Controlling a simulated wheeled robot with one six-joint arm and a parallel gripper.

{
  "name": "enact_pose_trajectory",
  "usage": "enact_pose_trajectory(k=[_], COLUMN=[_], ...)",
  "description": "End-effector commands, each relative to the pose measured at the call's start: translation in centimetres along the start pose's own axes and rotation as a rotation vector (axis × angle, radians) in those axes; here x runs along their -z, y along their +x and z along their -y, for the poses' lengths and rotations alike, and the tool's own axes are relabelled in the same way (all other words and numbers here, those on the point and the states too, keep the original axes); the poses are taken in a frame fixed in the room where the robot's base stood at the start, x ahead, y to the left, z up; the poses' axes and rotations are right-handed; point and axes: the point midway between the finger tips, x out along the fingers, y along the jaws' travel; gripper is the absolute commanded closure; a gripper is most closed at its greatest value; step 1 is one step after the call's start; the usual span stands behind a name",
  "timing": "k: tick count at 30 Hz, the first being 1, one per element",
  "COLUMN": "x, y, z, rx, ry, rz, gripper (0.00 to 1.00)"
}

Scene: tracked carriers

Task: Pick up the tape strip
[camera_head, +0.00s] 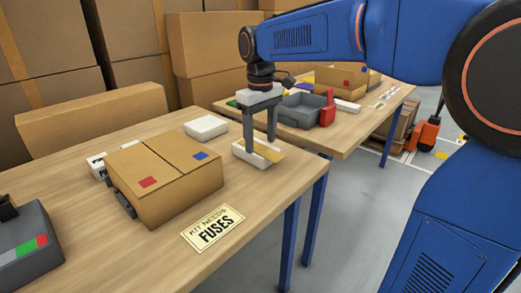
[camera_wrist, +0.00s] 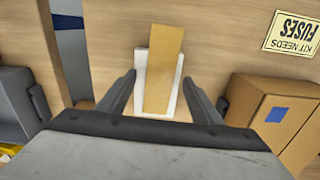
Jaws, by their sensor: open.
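The tape strip (camera_wrist: 163,65) is a flat tan strip lying on a white block (camera_wrist: 141,84) on the near table. In the wrist view it runs lengthwise between my fingers and extends past the block's far end. In the head view the strip (camera_head: 270,153) lies over the white block (camera_head: 247,157) near the table's right edge. My gripper (camera_head: 259,147) points down there with a finger on either side of the block. In the wrist view my gripper (camera_wrist: 161,88) is open, with gaps between each finger and the strip. Whether it touches anything is unclear.
A cardboard box (camera_head: 163,177) with red and blue squares stands left of my gripper. A white box (camera_head: 206,127) sits behind it. A "KIT NEEDS FUSES" card (camera_head: 213,227) lies in front. A second table holds a grey bin (camera_head: 300,109) with a red part.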

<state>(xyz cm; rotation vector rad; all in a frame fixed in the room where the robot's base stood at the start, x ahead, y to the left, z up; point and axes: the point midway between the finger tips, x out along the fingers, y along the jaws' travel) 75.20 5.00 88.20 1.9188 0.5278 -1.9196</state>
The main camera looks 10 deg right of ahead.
Motion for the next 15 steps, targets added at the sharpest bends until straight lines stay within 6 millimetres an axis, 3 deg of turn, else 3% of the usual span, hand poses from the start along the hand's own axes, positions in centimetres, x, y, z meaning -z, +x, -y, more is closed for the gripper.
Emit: enact_pose_trajectory(k=[10,15], x=[0.02,0.01], y=[0.68,0.67], z=[0.0,0.0], rx=[0.0,0.0], ry=[0.0,0.0], rz=[-0.001,-0.001], gripper=[0.43,0.84])
